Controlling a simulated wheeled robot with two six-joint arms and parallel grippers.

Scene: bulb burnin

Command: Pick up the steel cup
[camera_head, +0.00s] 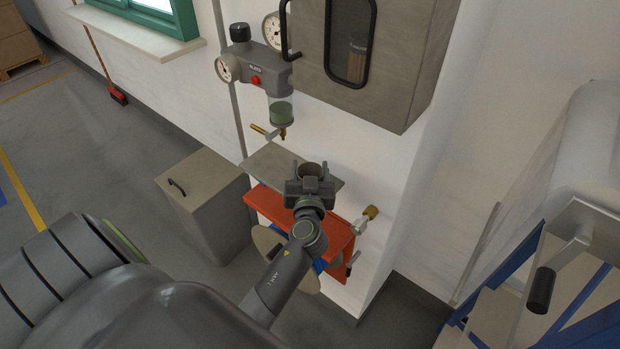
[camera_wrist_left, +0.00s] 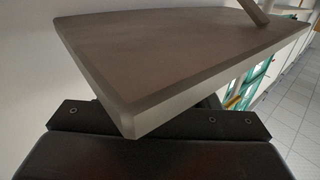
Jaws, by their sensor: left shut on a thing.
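The steel cup (camera_head: 311,168) shows in the head view as a round, open rim with a dark inside. It is between the two fingers of my left gripper (camera_head: 310,172), which is shut on it. The gripper body hides most of the cup's side. The cup is over the front right part of a grey shelf plate (camera_head: 268,160); whether it touches the plate cannot be told. In the left wrist view a large brown-grey slab (camera_wrist_left: 180,60) fills the upper part, and the cup cannot be made out. My right gripper is not in view.
An orange-red shelf (camera_head: 270,205) lies just below the grey plate. A filter unit with gauges (camera_head: 262,72) and a brass tap (camera_head: 282,133) hang above it. A grey cabinet (camera_head: 372,50) is on the wall, a bin (camera_head: 200,185) at left, a brass valve (camera_head: 369,213) at right.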

